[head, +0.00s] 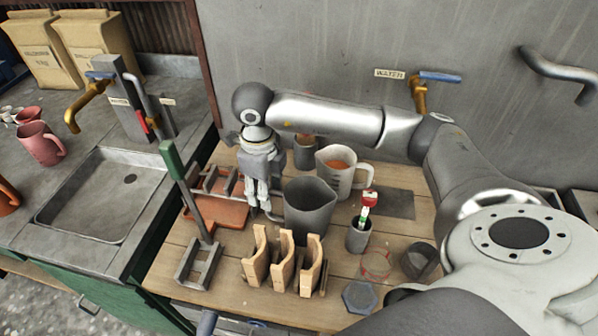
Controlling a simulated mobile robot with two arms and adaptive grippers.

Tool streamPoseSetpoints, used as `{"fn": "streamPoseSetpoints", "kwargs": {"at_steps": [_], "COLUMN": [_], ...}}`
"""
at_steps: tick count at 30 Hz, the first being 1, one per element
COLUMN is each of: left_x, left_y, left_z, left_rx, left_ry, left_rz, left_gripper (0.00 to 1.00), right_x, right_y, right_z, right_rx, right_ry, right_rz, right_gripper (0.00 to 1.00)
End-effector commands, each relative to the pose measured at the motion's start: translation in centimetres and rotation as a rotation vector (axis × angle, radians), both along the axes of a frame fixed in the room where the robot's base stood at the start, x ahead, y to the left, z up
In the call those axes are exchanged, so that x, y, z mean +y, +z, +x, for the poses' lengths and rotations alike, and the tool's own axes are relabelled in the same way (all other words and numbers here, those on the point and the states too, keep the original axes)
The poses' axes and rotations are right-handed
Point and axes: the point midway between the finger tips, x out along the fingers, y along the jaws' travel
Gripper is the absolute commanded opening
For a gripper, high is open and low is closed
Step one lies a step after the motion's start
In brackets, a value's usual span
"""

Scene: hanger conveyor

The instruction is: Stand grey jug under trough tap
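The grey jug (311,208) stands upright on the wooden table, empty as far as I see. My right gripper (262,207) points down at the jug's left side, close to it. The jug's handle is not clearly visible, and I cannot tell whether the fingers are closed on it. A brass tap with a blue lever (88,103) reaches over the left counter beside the sunken trough (100,200). Another brass tap (420,92) with a blue lever is on the back wall, partly behind my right arm. My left gripper is not in view.
Wooden holders (283,262) stand in front of the jug. A measuring jug (340,170) stands behind it, and a small cup (358,238) with a red-topped item to its right. A green-handled tool (185,180) rises between table and trough. Pink mugs (42,143) stand left of the trough.

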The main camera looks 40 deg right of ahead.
Motion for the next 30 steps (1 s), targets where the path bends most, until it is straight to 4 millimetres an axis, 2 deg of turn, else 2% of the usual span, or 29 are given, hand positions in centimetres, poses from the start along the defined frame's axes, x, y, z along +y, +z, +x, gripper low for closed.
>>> {"fn": "streamPoseSetpoints", "kwargs": {"at_steps": [7,11,15,23,30], "left_x": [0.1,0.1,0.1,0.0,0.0], "left_y": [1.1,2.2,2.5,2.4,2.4], "left_z": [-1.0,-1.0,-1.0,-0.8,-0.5], "left_rx": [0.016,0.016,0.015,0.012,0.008], "left_ry": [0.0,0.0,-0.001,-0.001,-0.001], "left_rz": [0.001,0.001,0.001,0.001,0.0], "left_gripper": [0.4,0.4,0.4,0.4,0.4], "right_x": [0.0,0.0,0.0,0.0,0.0], "right_y": [-1.8,-3.7,-5.5,-6.0,-6.0], "right_z": [-0.2,-0.3,-0.2,-0.1,-0.1], "right_rx": [0.004,0.004,0.001,-0.002,-0.002], "right_ry": [0.001,0.001,0.002,0.002,0.002], "right_rz": [0.0,0.0,0.0,0.0,0.0], "right_gripper": [0.38,0.38,0.38,0.38,0.1]}}
